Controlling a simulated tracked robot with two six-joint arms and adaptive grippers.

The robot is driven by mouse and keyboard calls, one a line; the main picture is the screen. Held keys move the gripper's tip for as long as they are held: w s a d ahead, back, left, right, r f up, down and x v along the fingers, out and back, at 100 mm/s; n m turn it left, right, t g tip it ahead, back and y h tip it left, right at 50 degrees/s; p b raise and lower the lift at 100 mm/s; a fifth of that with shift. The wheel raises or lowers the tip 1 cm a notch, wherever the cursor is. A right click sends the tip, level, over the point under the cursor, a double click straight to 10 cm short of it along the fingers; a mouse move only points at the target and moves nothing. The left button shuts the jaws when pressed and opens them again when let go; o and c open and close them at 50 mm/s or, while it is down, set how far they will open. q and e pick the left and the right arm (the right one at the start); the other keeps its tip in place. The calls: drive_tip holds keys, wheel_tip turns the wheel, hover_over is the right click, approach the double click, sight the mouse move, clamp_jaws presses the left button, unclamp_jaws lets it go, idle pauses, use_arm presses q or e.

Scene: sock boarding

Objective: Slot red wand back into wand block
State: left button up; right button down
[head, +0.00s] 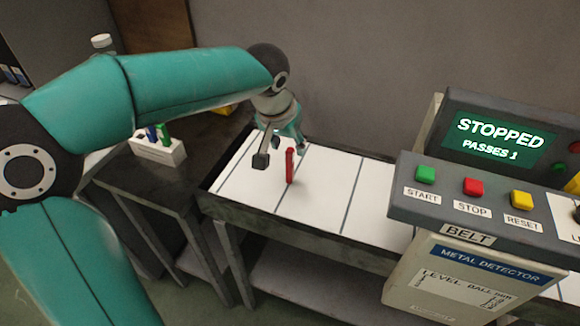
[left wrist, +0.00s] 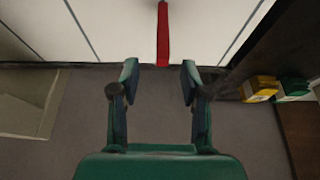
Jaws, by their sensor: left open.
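The red wand (head: 290,166) is on the white belt, near its left end; I cannot tell for sure whether it stands or lies. It also shows in the left wrist view (left wrist: 163,36), at the top centre, beyond the fingertips and in line with the gap between them. My left gripper (head: 281,153) is open and empty, over the belt at the wand; its two fingers show apart in the left wrist view (left wrist: 157,78). The white wand block (head: 160,152) stands on a dark table at the left and holds a blue and a green wand. My right gripper is out of view.
The belt (head: 380,205) has dark cross lines and is clear right of the wand. A control panel (head: 480,195) with a screen reading STOPPED, PASSES 1 stands at the right. Yellow (left wrist: 259,89) and green (left wrist: 291,89) items show in the left wrist view.

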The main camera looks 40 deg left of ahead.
sight(290, 150)
use_arm(q)
drive_tip(key=shift+x, duration=2.65)
drive_tip(key=shift+w+a+r, duration=0.1)
drive_tip(key=shift+w+a, duration=0.05)
clamp_jaws()
